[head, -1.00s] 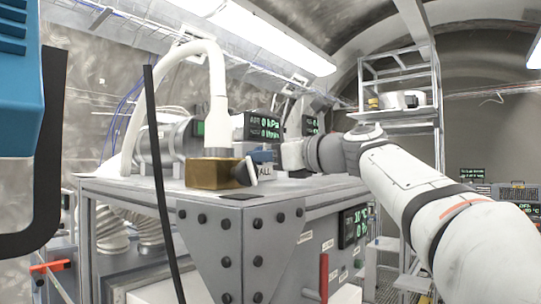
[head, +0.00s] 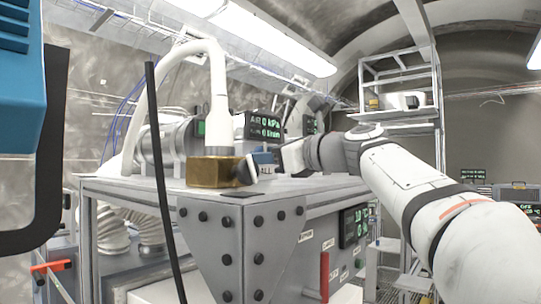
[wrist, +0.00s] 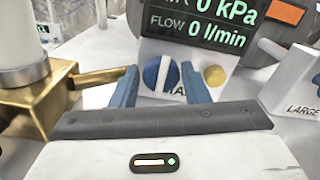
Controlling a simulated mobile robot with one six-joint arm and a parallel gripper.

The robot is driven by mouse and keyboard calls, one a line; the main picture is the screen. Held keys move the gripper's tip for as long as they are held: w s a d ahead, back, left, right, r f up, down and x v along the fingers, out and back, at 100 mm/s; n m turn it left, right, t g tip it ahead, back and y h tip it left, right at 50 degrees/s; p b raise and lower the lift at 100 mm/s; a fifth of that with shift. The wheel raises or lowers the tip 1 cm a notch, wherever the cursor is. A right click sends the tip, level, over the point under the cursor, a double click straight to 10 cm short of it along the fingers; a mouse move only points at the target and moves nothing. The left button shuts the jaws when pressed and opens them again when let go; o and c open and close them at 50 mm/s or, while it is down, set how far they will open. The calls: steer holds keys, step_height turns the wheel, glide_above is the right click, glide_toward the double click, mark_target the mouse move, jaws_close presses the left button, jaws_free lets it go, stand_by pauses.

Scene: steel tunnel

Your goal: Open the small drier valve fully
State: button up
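The brass valve block (wrist: 28,108) stands at the left of the wrist view under a white pipe, and in the head view (head: 207,172) it sits on the cabinet top. A brass lever (wrist: 98,77) sticks out from it towards my left fingertip. I cannot tell whether they touch. My gripper (wrist: 160,80) is open, its two blue fingers apart with nothing seen between them. Beyond the fingers stands a pale label plate (wrist: 150,98) with a blue-and-white disc and a brass disc. Its lettering is partly hidden; "MA" shows.
A dark display (wrist: 200,22) reading 0 kPa and 0 l/min stands behind the plate. A "LARGE" label (wrist: 302,108) is at the right. The steel cabinet top (head: 310,186) is clear near its front right edge.

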steer(key=o, duration=0.3)
steer(key=b+v, duration=0.2)
steer(key=v, duration=0.5)
steer(key=shift+s+d, duration=0.25)
steer(key=shift+d, duration=0.1)
stand_by(0.3)
